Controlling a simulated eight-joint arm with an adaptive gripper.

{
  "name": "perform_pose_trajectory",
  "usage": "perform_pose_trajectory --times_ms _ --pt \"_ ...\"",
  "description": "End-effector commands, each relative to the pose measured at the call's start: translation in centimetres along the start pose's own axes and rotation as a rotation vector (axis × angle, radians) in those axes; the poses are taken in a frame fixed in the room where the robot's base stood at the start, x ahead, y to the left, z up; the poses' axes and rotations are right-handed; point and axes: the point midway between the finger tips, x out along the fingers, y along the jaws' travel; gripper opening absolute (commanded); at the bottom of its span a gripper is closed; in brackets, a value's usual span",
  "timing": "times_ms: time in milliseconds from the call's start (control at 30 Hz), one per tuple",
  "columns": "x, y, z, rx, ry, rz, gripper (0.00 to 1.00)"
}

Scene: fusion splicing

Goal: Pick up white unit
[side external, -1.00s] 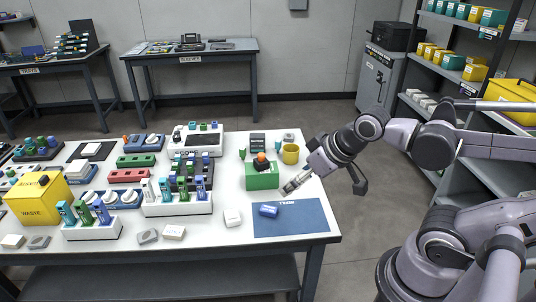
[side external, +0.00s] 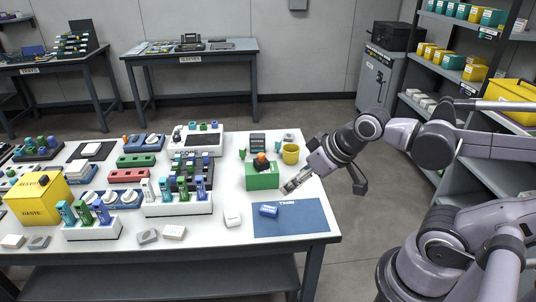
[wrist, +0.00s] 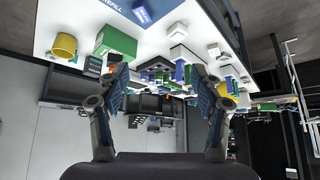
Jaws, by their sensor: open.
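Several white items could be the white unit, and I cannot tell which one is meant. A small white block (side external: 232,218) lies left of the blue mat. Another white block (side external: 173,232) lies farther left, and a white machine with a dark screen (side external: 196,140) stands at the back of the table. My gripper (side external: 287,189) is above the table's right side, just right of the green box and behind the blue mat. In the wrist view my gripper (wrist: 162,95) has its two fingers spread apart with nothing held between them.
The green box (side external: 262,176) with an orange and black top and a yellow mug (side external: 291,153) stand close to my gripper. A blue box (side external: 268,210) lies on the blue mat (side external: 300,220). White racks (side external: 178,206) and a yellow waste bin (side external: 40,199) fill the left.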

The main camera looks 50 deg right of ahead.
Motion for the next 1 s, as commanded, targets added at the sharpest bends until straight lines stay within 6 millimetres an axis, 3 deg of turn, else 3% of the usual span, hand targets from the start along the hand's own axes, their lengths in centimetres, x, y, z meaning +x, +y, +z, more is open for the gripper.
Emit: perform_pose_trajectory --times_ms 267,567,767,1000 --pt "0.0 0.0 -0.2 0.006 -0.006 -0.001 0.66" --pt "1.2 -0.7 -3.8 0.122 -0.125 -0.002 0.66" --pt "3.5 -1.4 -6.5 0.227 -0.234 0.013 0.66" --pt "7.4 -2.3 -9.0 0.348 -0.360 0.049 0.66"
